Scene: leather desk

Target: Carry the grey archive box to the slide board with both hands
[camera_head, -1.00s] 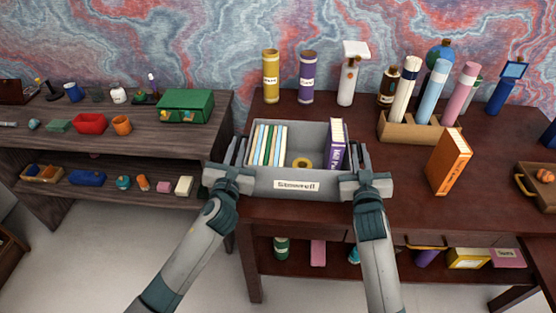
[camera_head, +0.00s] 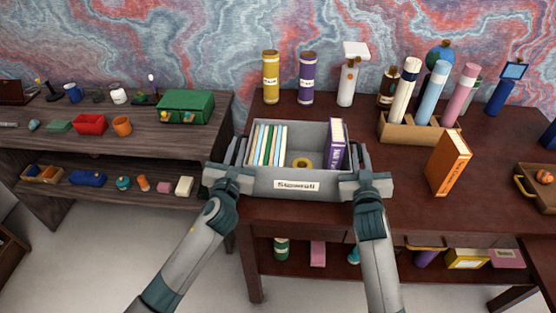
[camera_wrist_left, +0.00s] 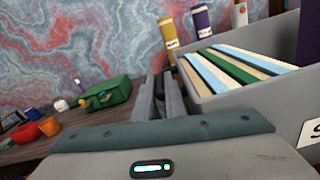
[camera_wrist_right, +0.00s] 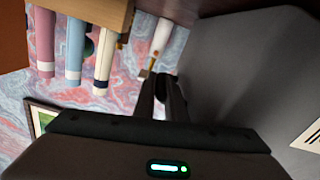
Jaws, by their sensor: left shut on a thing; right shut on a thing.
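The grey archive box (camera_head: 262,183) is at the left front of the dark red desk, with a name label (camera_head: 297,186) on its front. It holds several thin folders (camera_head: 268,145), a yellow ring (camera_head: 302,162) and a purple book (camera_head: 336,145). My left gripper (camera_head: 238,152) is shut on the box's left side, and the box wall also shows in the left wrist view (camera_wrist_left: 262,112). My right gripper (camera_head: 358,158) is shut on its right side; the wall shows in the right wrist view (camera_wrist_right: 250,70). I cannot make out a slide board. Whether the box touches the desk is unclear.
A yellow tube (camera_head: 270,77), a purple tube (camera_head: 307,77) and a spray bottle (camera_head: 350,75) stand behind the box. An orange book (camera_head: 448,162) and a holder (camera_head: 400,128) with rolls stand right. A lower wooden shelf unit (camera_head: 160,140) is at left.

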